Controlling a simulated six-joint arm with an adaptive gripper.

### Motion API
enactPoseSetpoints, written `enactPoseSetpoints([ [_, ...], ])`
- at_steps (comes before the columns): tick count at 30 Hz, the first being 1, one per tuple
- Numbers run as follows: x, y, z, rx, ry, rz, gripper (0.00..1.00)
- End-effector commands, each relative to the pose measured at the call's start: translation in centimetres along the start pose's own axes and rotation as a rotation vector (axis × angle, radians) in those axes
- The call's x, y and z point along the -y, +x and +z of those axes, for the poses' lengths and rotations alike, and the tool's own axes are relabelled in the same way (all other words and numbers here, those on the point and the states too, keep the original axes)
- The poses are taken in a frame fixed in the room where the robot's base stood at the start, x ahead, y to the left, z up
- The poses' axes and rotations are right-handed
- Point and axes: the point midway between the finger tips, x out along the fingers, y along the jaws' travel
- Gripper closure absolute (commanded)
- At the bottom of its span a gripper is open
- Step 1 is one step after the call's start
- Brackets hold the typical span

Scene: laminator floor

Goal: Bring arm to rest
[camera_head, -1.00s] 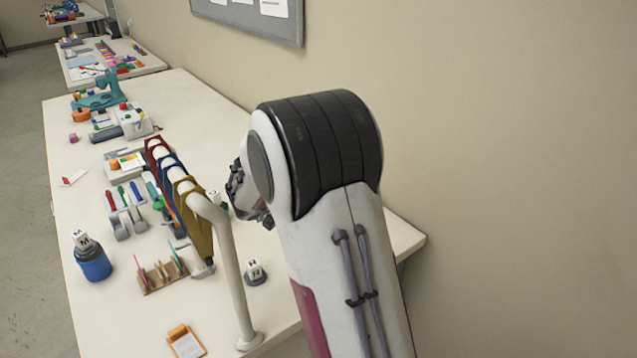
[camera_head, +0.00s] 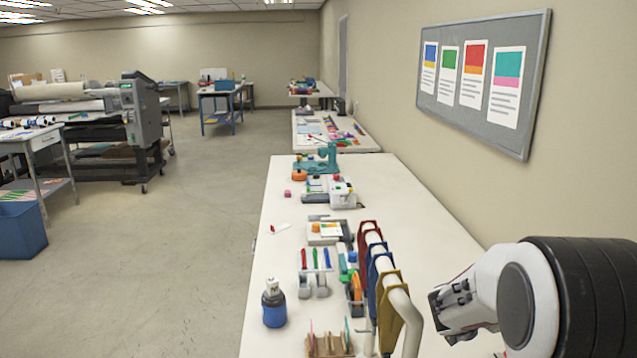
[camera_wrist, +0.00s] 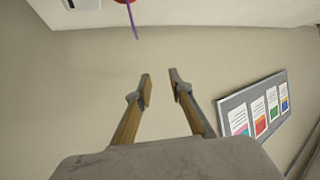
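My arm stands at the right of the head view, with a white wrist and a black ribbed joint. My gripper's fingers do not show clearly there. In the wrist view my gripper (camera_wrist: 160,88) is open, its two fingers apart with nothing between them. Behind the fingers is bare beige wall (camera_wrist: 85,95). In the head view my wrist end is to the right of the rack with hanging straps (camera_head: 376,265), above the right side of the white table (camera_head: 285,190).
A blue bottle (camera_head: 274,307) stands at the table's left side. A teal machine (camera_head: 316,164) and a white device (camera_head: 341,194) stand farther back. A notice board (camera_head: 470,125) hangs on the right wall. Open floor (camera_head: 190,230) lies left of the table.

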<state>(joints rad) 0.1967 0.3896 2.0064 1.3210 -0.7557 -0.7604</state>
Motion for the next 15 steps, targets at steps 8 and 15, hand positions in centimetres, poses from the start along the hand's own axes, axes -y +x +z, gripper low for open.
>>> enactPoseSetpoints([
  [8, 2.9, -3.0, 0.7, 0.049, -0.056, -0.229, 0.79],
  [15, 4.2, -6.6, 3.2, 0.141, -0.136, -0.395, 0.79],
])
